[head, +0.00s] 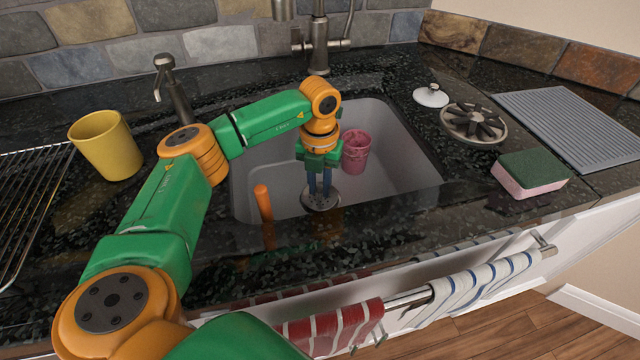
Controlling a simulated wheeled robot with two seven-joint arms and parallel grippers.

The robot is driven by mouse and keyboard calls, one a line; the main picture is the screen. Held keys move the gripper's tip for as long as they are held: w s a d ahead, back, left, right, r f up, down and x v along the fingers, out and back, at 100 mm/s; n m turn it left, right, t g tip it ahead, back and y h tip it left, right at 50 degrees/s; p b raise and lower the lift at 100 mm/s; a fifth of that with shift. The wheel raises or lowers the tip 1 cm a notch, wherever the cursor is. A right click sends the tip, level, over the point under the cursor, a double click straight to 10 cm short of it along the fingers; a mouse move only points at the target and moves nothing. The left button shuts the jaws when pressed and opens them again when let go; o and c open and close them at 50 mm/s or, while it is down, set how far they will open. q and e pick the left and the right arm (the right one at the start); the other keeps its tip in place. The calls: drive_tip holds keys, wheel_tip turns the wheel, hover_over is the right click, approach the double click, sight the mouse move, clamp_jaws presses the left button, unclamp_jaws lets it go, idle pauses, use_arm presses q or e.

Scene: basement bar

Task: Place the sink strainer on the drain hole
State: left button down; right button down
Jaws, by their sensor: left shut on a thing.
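My left gripper (320,188) reaches down into the grey sink basin (385,125), with its fingers shut on the sink strainer (320,204). The strainer is a round, dark metallic disc low in the basin, near its front middle. The fingers cover part of its middle. No separate drain hole shows; it may be hidden under the strainer. I cannot tell whether the strainer touches the basin floor. My right gripper is not in view.
A pink cup (356,153) is in the basin beside the gripper; an orange handle (263,203) leans at left. The faucet (318,48) stands behind. A yellow cup (105,147), sponge (530,173), round finned metal piece (474,124), white-knobbed lid (431,96) and ridged mat (570,120) are on the counter.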

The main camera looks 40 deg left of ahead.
sight(320, 187)
use_arm(q)
drive_tip(key=shift+f, duration=0.15)
drive_tip(key=c, duration=0.7)
unclamp_jaws()
drive_tip(key=shift+c, duration=0.2)
wheel_tip(320, 187, up, 12)
drive_tip(key=shift+r+p, duration=0.25)
drive_tip(key=shift+p, duration=0.15)
